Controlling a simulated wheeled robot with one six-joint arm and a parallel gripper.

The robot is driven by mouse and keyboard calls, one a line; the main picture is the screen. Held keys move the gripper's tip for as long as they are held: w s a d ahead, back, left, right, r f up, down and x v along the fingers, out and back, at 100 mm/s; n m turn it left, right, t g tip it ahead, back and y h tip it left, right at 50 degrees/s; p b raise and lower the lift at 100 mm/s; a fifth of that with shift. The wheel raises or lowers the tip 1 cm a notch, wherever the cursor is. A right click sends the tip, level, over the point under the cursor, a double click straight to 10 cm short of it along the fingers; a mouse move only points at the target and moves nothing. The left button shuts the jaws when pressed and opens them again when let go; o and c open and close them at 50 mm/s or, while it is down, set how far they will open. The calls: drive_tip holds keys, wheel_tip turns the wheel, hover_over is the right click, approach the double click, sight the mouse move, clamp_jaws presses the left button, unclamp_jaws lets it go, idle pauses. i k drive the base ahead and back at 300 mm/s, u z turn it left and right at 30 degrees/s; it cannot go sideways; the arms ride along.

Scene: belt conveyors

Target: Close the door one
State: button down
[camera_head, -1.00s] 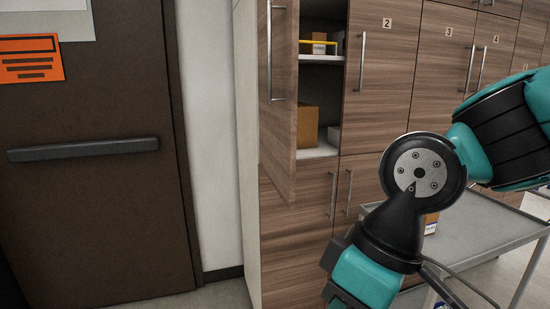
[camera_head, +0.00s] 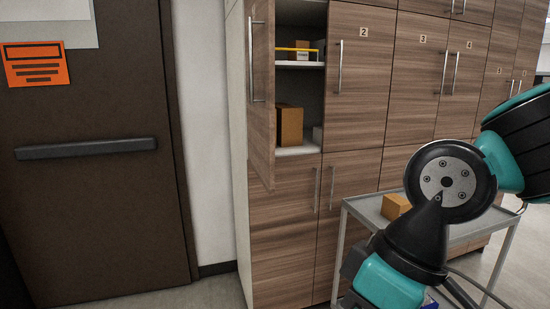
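An open wooden cabinet door (camera_head: 261,130) stands at the left end of the cabinet row, swung outward, with a vertical metal handle (camera_head: 252,60) on its face. I take it for door one; its number label is not readable. Behind it, the open compartment holds a brown box (camera_head: 289,125) on the lower shelf and small items with a yellow-edged piece on the upper shelf (camera_head: 300,64). My teal and black arm is at the right, apart from the door. My gripper is outside the picture, below the bottom edge, so its state is hidden.
The closed door marked 2 (camera_head: 358,90) adjoins the opening. A grey cart (camera_head: 462,232) with a cardboard box (camera_head: 395,206) stands in front of the cabinets at the right. A dark brown door (camera_head: 80,220) with a push bar is at the left. Some floor shows between.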

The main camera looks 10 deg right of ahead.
sight(259, 15)
drive_tip(key=i, duration=0.9)
drive_tip(key=u, duration=0.15)
